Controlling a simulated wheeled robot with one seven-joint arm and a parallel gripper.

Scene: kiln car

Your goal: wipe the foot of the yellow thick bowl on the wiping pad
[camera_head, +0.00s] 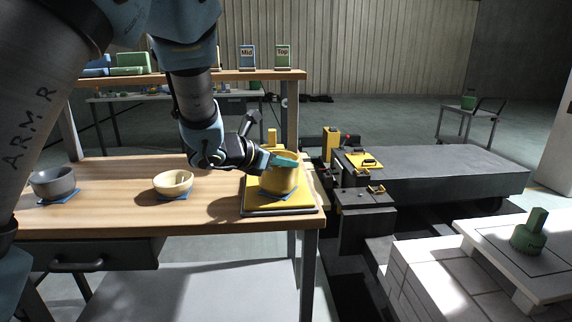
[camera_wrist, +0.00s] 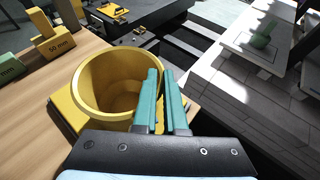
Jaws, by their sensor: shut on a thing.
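The yellow thick bowl (camera_head: 279,174) is upright at the yellow wiping pad (camera_head: 250,196) near the right end of the wooden bench. In the wrist view the bowl (camera_wrist: 92,88) shows its open, empty inside. My gripper (camera_head: 284,161) is shut on the bowl's right wall, with one teal finger inside the rim and the other outside; the fingers also show in the wrist view (camera_wrist: 162,98). The pad (camera_wrist: 64,116) shows partly beside the bowl. The bowl's foot is hidden, and I cannot tell whether it touches the pad.
A cream bowl (camera_head: 173,183) and a dark grey bowl (camera_head: 54,183) stand on blue mats to the left. A block marked 50 mm (camera_wrist: 55,46) stands behind the bowl. A green piece (camera_head: 529,232) sits on the white slab at right. Bare bench lies between the bowls.

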